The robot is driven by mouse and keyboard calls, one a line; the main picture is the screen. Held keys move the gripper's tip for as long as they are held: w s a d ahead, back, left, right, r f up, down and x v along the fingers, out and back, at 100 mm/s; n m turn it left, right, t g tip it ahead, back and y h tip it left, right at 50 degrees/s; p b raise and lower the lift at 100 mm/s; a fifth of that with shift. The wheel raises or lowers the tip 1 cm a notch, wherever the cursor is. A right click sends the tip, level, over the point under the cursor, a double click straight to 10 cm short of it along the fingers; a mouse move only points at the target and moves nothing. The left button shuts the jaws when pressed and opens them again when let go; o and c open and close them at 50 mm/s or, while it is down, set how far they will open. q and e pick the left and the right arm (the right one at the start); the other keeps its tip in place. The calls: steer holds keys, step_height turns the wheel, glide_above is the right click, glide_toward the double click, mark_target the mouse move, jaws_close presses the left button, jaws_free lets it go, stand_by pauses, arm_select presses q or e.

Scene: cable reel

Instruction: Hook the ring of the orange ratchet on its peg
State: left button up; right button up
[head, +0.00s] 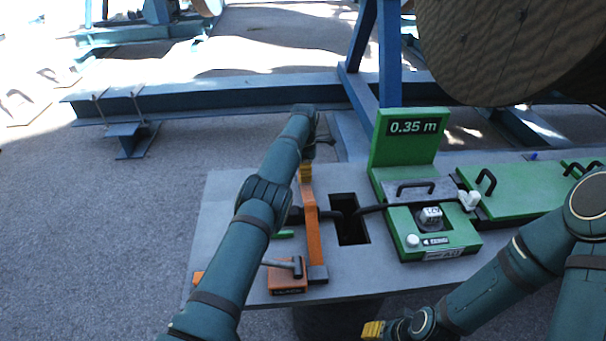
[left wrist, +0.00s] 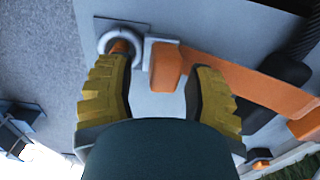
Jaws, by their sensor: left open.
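The orange ratchet (head: 311,220) lies as a long orange bar on the grey table, and its far end is hidden behind my left gripper (head: 305,174). In the left wrist view, the ratchet's bar (left wrist: 245,83) runs off to the right from a blocky orange end. A pale grey ring (left wrist: 104,44) sits beside that end. An orange peg-like tip (left wrist: 120,47) shows inside the ring; how deep it sits I cannot tell. My left gripper, also in the wrist view (left wrist: 160,88), is open, its yellow fingers apart near the orange end. My right gripper (head: 373,330) is low in the head view, its fingers unclear.
The grey table (head: 222,205) has a dark rectangular opening (head: 352,232) right of the ratchet. A black cable crosses there to a green meter (head: 408,140) reading 0.35 m. An orange box (head: 288,285) with a handle stands at the front. A large reel (head: 510,45) is behind.

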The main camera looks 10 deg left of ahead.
step_height(320, 180, up, 15)
steer(key=p, duration=1.4)
steer(key=shift+p, duration=0.4)
